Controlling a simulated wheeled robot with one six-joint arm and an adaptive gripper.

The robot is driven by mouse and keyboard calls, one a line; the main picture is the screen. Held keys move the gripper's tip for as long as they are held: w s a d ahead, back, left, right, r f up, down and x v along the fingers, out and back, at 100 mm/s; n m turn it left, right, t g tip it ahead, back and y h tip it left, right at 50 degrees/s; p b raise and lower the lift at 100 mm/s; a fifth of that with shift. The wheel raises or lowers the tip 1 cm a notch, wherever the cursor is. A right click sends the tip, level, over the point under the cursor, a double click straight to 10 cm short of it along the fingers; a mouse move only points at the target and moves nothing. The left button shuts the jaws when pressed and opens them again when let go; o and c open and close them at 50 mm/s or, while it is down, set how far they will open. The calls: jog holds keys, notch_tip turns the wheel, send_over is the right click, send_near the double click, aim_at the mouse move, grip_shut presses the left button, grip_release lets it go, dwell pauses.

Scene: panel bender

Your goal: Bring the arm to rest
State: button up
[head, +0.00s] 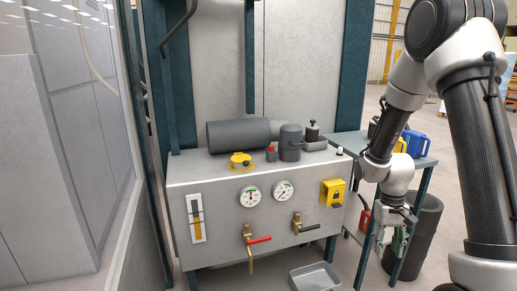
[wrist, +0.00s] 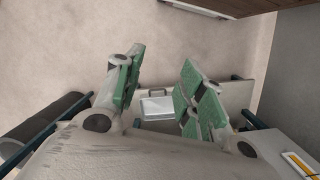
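My gripper (head: 397,240) hangs pointing down at the right of the head view, in front of the side table and beside a dark bin. In the wrist view my gripper (wrist: 161,82) has its two green-padded fingers spread apart with nothing between them. Below it, the wrist view shows a pale tray (wrist: 156,107) near the floor. My arm is bent at the right of the head view, clear of the grey cabinet (head: 225,181).
The cabinet carries gauges, a red-handled valve (head: 258,240), a black-handled valve (head: 308,229) and a yellow lock box (head: 333,192). A grey tray (head: 314,277) sits low in front. The dark bin (head: 425,235) and side table (head: 420,162) stand close to my gripper.

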jog(key=s+r+t, duration=0.2)
jog(key=s+r, duration=0.3)
jog(key=r, duration=0.4)
jog(key=s+a+r+t, duration=0.1)
jog(key=s+r+t, duration=0.1)
jog(key=s+r, duration=0.4)
jog(key=s+r+t, duration=0.2)
jog(key=s+r, duration=0.4)
jog(key=r, duration=0.6)
jog(key=shift+a+r+n+t, duration=0.3)
jog(key=shift+r+n, duration=0.05)
jog(key=shift+n, duration=0.05)
jog(key=shift+c, duration=0.4)
